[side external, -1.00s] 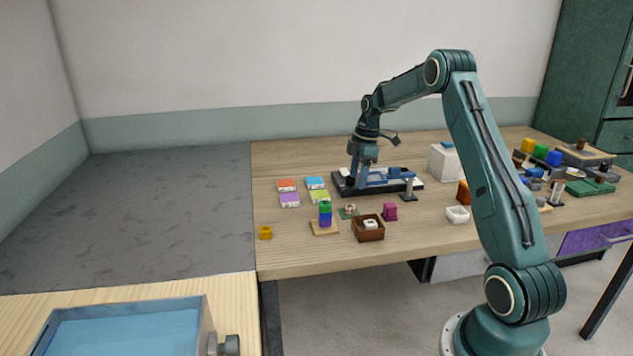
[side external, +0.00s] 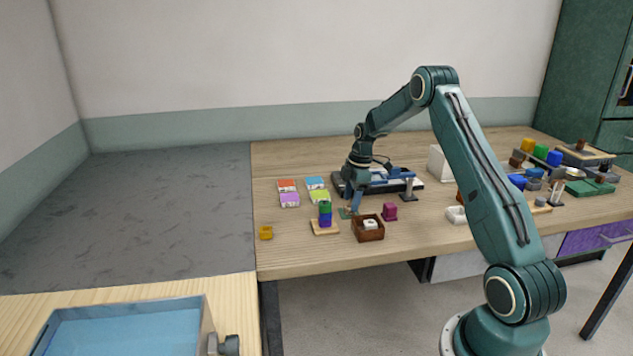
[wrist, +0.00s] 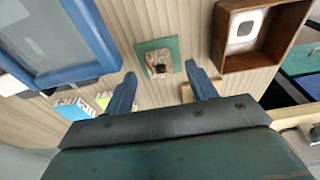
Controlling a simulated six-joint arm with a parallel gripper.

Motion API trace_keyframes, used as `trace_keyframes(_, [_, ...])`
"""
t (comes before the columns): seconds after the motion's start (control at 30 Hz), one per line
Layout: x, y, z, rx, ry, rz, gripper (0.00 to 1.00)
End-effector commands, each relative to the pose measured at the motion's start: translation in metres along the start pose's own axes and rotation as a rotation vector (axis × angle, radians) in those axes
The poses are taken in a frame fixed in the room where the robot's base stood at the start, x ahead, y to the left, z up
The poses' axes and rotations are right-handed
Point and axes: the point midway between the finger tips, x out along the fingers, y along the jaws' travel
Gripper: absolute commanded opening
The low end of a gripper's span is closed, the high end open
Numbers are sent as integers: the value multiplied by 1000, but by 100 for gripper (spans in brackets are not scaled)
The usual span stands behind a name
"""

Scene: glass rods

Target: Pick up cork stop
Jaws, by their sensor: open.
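The cork stop (wrist: 159,65) looks like a small brown piece with a dark middle on a green square pad (wrist: 146,46) in the wrist view. In the side view the pad (side external: 344,213) shows only in part, and my gripper hides most of the cork stop. My gripper (side external: 353,207) points down close above the pad. In the wrist view its two blue fingers stand wide apart, and the gripper (wrist: 160,76) is open and empty. The cork stop lies between the fingertips in that picture, but I cannot tell the remaining height.
A brown wooden box (side external: 373,237) with a white piece stands close to the pad. A magenta block (side external: 390,211) and a stacked blue and green block pair (side external: 325,215) are near. A blue-framed device (side external: 390,177) stands behind. The table's front left is mostly clear.

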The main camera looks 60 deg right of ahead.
Motion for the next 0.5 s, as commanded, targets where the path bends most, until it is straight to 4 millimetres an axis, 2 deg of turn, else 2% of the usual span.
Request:
trace_keyframes(0.2, [19, 0, 0, 0, -1, -3, 56])
trace_keyframes(0.5, [21, 0, 0, 0, -2, -2, 56])
